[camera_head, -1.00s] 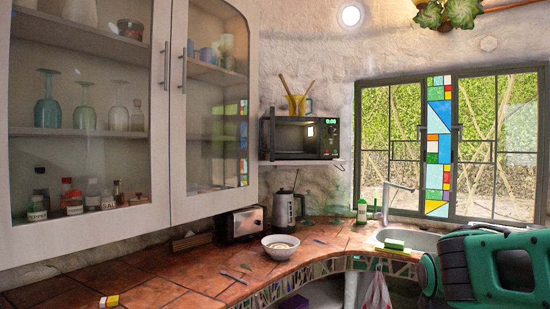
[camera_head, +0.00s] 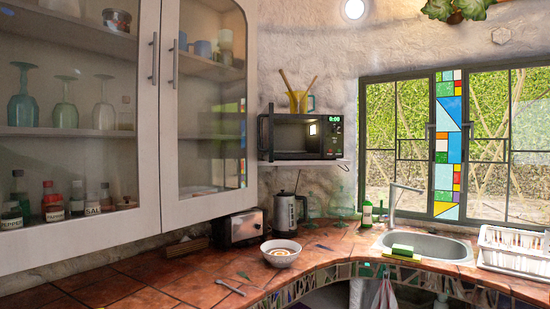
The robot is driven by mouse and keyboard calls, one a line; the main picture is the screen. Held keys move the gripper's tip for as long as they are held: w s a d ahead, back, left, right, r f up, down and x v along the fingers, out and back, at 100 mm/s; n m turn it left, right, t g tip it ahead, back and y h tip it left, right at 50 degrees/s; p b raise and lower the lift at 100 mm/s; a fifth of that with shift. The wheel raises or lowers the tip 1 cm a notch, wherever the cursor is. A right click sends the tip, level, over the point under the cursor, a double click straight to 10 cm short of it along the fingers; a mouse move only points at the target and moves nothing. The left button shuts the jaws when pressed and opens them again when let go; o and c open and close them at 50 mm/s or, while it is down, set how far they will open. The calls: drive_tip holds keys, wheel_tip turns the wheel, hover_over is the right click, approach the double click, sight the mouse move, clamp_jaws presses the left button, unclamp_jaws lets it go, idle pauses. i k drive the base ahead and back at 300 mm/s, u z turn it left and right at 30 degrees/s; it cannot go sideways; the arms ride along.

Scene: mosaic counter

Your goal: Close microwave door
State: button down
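The black microwave (camera_head: 334,140) sits on a small white wall shelf in the middle of the head view. Its control panel with a green display is on the right. A dark narrow panel, which looks like the door (camera_head: 265,135) seen nearly edge-on, stands out at its left side. The cavity front looks uncovered, so the door appears open; the exact angle is hard to tell. My gripper is not in view.
A yellow cup (camera_head: 298,102) with utensils stands on the microwave. Glass-door wall cabinets (camera_head: 150,190) jut out at left. Below are a toaster (camera_head: 240,227), kettle (camera_head: 286,213) and bowl (camera_head: 281,257). A sink (camera_head: 430,247) and dish rack (camera_head: 512,250) are at right.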

sight(266, 150)
drive_tip(key=z, duration=0.05)
drive_tip(key=i, duration=1)
drive_tip(key=u, duration=0.05)
